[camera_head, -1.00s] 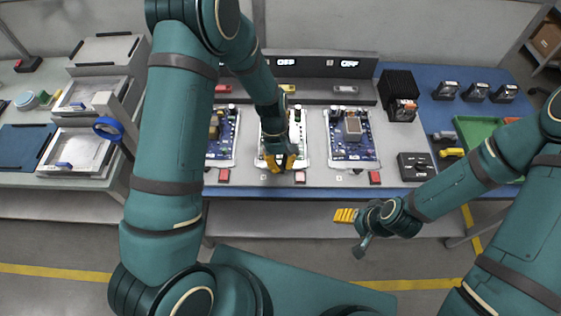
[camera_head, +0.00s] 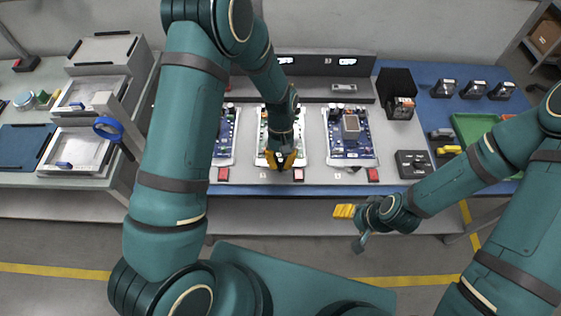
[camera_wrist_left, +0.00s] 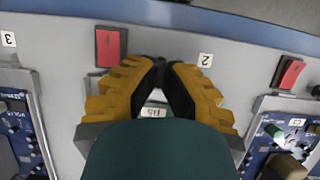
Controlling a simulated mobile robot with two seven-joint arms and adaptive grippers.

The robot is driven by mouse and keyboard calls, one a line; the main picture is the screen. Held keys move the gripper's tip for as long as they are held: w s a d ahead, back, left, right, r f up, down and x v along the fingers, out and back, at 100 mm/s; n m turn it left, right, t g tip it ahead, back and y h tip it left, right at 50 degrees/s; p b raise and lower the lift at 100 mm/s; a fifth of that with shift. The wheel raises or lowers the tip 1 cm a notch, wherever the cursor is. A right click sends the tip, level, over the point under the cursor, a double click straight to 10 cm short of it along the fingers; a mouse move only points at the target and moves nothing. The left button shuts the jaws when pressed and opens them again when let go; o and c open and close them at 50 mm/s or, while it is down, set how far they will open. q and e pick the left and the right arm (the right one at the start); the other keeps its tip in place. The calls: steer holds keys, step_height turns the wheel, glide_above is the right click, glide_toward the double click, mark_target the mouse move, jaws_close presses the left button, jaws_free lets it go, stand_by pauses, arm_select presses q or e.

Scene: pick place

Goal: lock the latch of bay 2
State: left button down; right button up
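Bay 2 is the middle bay, with a board in a white frame (camera_head: 302,152). Its red latch (camera_head: 298,175) sits at the front right of the bay, and the "2" label is at its front left. In the left wrist view the latch (camera_wrist_left: 111,45) is left of my fingertips, and the label (camera_wrist_left: 205,60) is right of them. My left gripper (camera_head: 282,164) is over the front edge of bay 2, apart from the latch. Its fingertips (camera_wrist_left: 165,66) look together, with nothing seen between them. My right gripper (camera_head: 345,211) looks shut and empty in front of the bench.
The bay 1 board (camera_head: 224,135) and bay 3 board (camera_head: 352,140) flank bay 2, with red latches (camera_head: 223,174) (camera_head: 373,175) in front. A dark knob box (camera_head: 412,164) stands right of bay 3. My left arm hides part of the bench behind.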

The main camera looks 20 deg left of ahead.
arm_select(q)
steer(key=c, duration=1.1)
jaws_free()
steer(key=v, duration=1.2)
